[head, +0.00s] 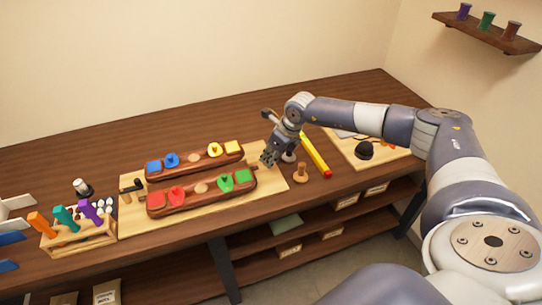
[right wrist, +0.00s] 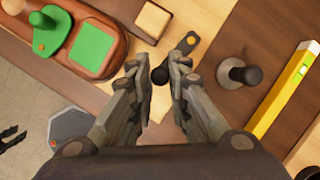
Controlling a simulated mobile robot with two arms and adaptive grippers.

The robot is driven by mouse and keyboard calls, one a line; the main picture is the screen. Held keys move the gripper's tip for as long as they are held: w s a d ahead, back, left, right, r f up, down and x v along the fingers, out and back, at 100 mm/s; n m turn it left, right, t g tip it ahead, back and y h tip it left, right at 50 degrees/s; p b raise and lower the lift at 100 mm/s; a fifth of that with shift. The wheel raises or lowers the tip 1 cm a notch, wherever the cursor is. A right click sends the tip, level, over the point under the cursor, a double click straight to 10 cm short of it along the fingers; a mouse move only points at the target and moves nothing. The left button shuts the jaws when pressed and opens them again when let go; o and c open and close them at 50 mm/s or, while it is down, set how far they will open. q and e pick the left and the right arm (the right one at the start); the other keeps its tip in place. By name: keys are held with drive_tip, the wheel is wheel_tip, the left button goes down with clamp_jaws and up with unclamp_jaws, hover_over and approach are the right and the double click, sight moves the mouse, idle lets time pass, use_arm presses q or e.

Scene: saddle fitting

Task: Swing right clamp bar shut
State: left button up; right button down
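The right clamp bar (right wrist: 182,50) is a small dark bar with an orange dot, beside a pale wooden block (right wrist: 152,20) in the right wrist view. A dark round knob (right wrist: 160,77) shows at its lower end, between my fingertips. My right gripper (right wrist: 161,72) is open over the knob; I cannot tell whether the fingers touch it. In the head view my right gripper (head: 268,158) hangs at the right end of the pale board (head: 272,190) and hides the clamp there. The front wooden saddle (head: 205,198) lies just left of it.
A rack (head: 78,238) of coloured-handled tools is at the left. The table's back strip is clear.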

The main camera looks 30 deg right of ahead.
idle(0.3)
drive_tip(key=shift+w+a+m+h+b, duration=0.35)
drive_tip(key=shift+a+m+h, duration=0.2)
drive_tip(key=shift+m, duration=0.55)
drive_tip(key=m+b, duration=0.1)
drive_tip(key=a+m+h+b, duration=0.1)
drive_tip(key=shift+w+a+f+m, duration=0.1)
drive_tip(key=shift+w+f+m, duration=0.05)
drive_tip(key=shift+w+m, duration=0.2)
drive_tip(key=w+m+b, duration=0.1)
drive_tip(key=m+b, duration=0.1)
drive_tip(key=w+a+m+h+b, duration=0.1)
drive_tip(key=m+b, duration=0.1)
drive_tip(key=w+m+h+b, duration=0.1)
drive_tip(key=m+b, duration=0.1)
drive_tip(key=shift+a+b, duration=0.35)
drive_tip(key=w+m+b, duration=0.1)
drive_tip(key=m, duration=0.1)
drive_tip(key=m+g+h+b, duration=0.1)
drive_tip(key=m, duration=0.1)
drive_tip(key=shift+w+b, duration=0.35)
drive_tip(key=shift+w, duration=0.05)
drive_tip(key=shift+w+r+m+g+h+b, duration=0.25)
drive_tip(key=shift+m+g+h+b, duration=0.15)
drive_tip(key=shift+m, duration=0.15)
drive_tip(key=shift+d, duration=0.1)
drive_tip(key=c, duration=1.5)
unclamp_jaws()
drive_tip(key=shift+c, duration=0.2)
